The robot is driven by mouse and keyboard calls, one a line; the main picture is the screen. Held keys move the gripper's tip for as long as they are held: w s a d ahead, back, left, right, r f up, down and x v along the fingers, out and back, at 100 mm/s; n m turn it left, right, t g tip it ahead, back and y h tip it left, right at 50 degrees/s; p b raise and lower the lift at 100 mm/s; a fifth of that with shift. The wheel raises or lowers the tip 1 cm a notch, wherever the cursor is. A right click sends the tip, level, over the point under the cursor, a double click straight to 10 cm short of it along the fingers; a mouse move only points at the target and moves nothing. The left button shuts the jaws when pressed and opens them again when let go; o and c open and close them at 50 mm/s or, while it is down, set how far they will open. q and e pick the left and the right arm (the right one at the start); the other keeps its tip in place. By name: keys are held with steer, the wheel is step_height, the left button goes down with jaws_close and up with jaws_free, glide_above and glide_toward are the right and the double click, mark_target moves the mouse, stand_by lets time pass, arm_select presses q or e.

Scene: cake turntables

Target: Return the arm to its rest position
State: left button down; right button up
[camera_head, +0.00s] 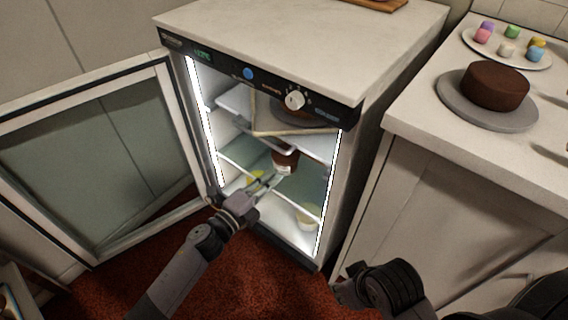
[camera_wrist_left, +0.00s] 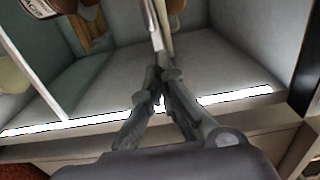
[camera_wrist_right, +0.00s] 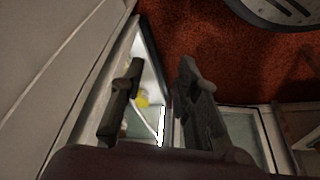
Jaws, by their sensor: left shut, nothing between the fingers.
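My left gripper (camera_head: 262,184) reaches into the lower part of the open, lit fridge (camera_head: 335,180). Its fingers meet at the tips in the left wrist view (camera_wrist_left: 160,78), with nothing held between them. A brown jar with a white label (camera_head: 285,160) stands just beyond the fingertips in the head view. My right gripper (camera_wrist_right: 155,95) is open and empty. In the head view it hangs low, in front of the counter cabinet (camera_head: 450,215), and its fingers are hard to make out.
The fridge door (camera_head: 95,165) stands open to the left, close to my left arm. Inside are glass shelves, a yellow item (camera_head: 255,176) and a pale container (camera_head: 306,217). A brown cake (camera_head: 495,86) sits on a grey turntable (camera_head: 460,115) on the counter, near a plate of coloured treats.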

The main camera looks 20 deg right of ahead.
arm_select(q)
steer(key=shift+v, duration=1.05)
arm_select(e)
steer(key=shift+w+f, duration=0.1)
steer(key=shift+f, duration=0.25)
